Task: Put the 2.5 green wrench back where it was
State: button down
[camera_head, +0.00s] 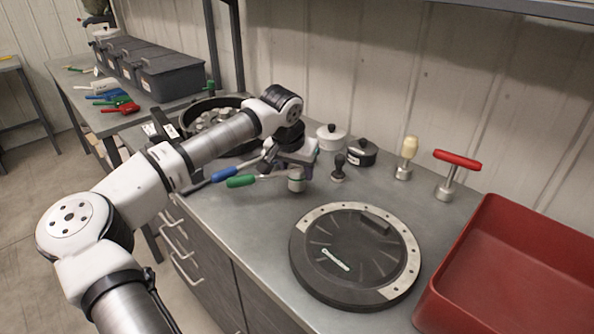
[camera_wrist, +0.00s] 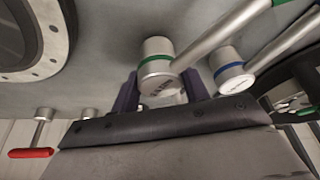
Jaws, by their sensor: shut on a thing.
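The green wrench has a green handle (camera_head: 241,181) and a silver cylindrical head (camera_head: 296,181). In the wrist view its green-banded head (camera_wrist: 158,62) sits between the two fingers of my gripper (camera_wrist: 160,90), which is shut on it. In the head view my gripper (camera_head: 297,160) points down over the head, with the handle reaching left. I cannot tell whether the head touches the counter. A blue wrench (camera_head: 226,174) lies close behind the green one; its blue-banded head (camera_wrist: 231,68) is just right of my fingers in the wrist view.
A round black disc with a metal ring (camera_head: 312,222) lies in front on the counter (camera_head: 262,225). A red bin (camera_head: 470,262) stands at right. Lidded pots (camera_head: 331,138), a small black-knobbed tool (camera_head: 339,166) and a red T-handled tool (camera_head: 457,160) stand behind. More wrenches (camera_head: 105,95) lie on the left table.

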jog(key=shift+f, duration=0.4)
jog(key=shift+f, duration=0.2)
jog(key=c, duration=0.7)
grip_release()
jog(key=shift+c, duration=0.2)
jog(key=shift+r, duration=0.15)
